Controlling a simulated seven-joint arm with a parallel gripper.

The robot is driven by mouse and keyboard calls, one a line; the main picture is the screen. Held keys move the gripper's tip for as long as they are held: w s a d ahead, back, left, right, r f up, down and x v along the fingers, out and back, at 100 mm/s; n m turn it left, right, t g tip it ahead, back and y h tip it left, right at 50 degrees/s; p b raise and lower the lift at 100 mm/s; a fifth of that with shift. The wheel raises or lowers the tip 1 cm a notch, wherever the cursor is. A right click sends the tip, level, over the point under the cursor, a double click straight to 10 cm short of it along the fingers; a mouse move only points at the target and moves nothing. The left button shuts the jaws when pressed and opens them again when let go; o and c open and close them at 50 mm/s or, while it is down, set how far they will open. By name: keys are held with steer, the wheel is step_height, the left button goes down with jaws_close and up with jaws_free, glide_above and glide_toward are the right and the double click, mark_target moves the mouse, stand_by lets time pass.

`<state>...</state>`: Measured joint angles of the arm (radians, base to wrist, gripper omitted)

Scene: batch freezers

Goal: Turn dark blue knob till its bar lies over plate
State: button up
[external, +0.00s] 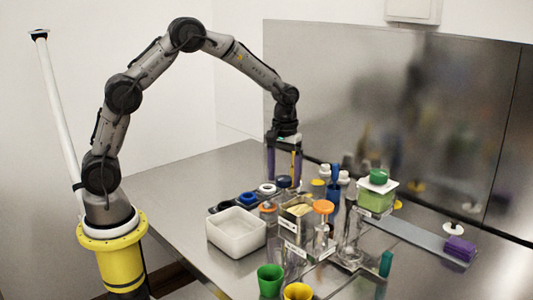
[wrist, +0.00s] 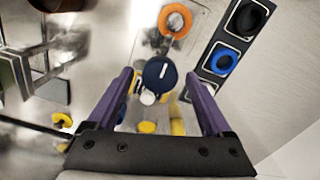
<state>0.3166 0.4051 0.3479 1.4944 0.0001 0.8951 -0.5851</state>
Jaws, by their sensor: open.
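The dark blue knob (wrist: 158,77) lies between the tips of my open gripper (wrist: 159,76) in the wrist view, with a gap on both sides. A short white line (wrist: 163,70) marks its top, running roughly up and down in the picture. In the external view the knob (external: 284,182) shows low between the purple fingers of my gripper (external: 284,177), which points straight down. A small white round thing (wrist: 147,98) sits at the knob's lower edge in the wrist view. I cannot tell which part is the plate.
A panel with black (wrist: 249,17) and blue (wrist: 222,62) rings lies right of the knob in the wrist view. An orange-rimmed part (wrist: 175,20) stands above it. Yellow pieces (wrist: 177,121) lie between the fingers. A white bin (external: 236,232) and crowded containers stand nearby.

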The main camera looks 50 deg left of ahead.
step_height(320, 180, up, 14)
stand_by(0.5)
steer(key=shift+a+f, duration=0.1)
steer(key=shift+a, duration=0.05)
steer(key=s+a+r+n+t, duration=0.1)
steer(key=s+a+r+t, duration=0.3)
steer(key=s+a+r, duration=0.8)
steer(key=s+a+f+m, duration=0.1)
steer(key=s+f, duration=0.3)
steer(key=s, duration=0.4)
steer(key=s+a+f+m+t, duration=0.1)
steer(key=s+f+m, duration=0.2)
steer(key=s+f, duration=0.2)
steer(key=s, duration=0.2)
steer(key=shift+s+t, duration=0.3)
steer(key=shift+s, duration=0.05)
